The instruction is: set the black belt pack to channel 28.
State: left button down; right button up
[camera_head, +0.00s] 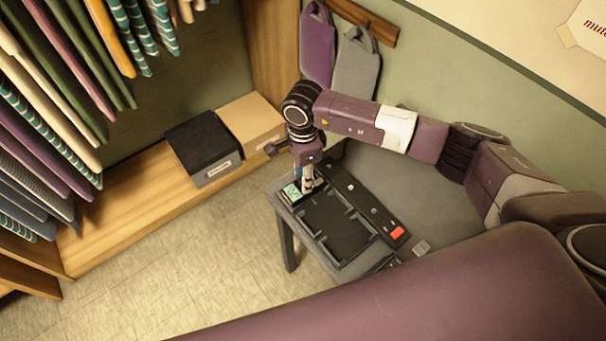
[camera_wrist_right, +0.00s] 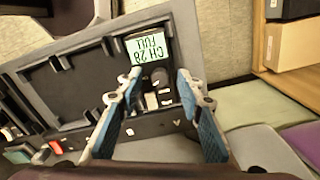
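The black belt pack (camera_wrist_right: 163,88) sits at one end of a dark tray on the grey table. Its lit green display (camera_wrist_right: 149,47) reads "CH 28" and "FULL", upside down in the right wrist view. The display (camera_head: 292,192) is a small green patch in the head view. My right gripper (camera_head: 307,186) points down at the pack. In the wrist view, its blue-padded fingers (camera_wrist_right: 160,80) are apart, one on each side of the pack's small dark controls. I cannot tell whether they touch the pack. My left gripper is not in view.
The tray (camera_head: 338,224) has empty bays beside the pack. A dark strip with a red patch (camera_head: 397,232) runs along its far side. A small grey item (camera_head: 421,248) lies nearby. Boxes (camera_head: 203,148) stand on a wooden bench; clothes hang at left.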

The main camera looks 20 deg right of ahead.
grip_shut()
jog(key=shift+f+m+b, duration=0.15)
jog(key=shift+m+b, duration=0.65)
jog(key=shift+b, duration=0.2)
jog(key=shift+m+b, duration=0.6)
jog(key=shift+m, duration=0.5)
jog(key=shift+r, duration=0.2)
grip_release()
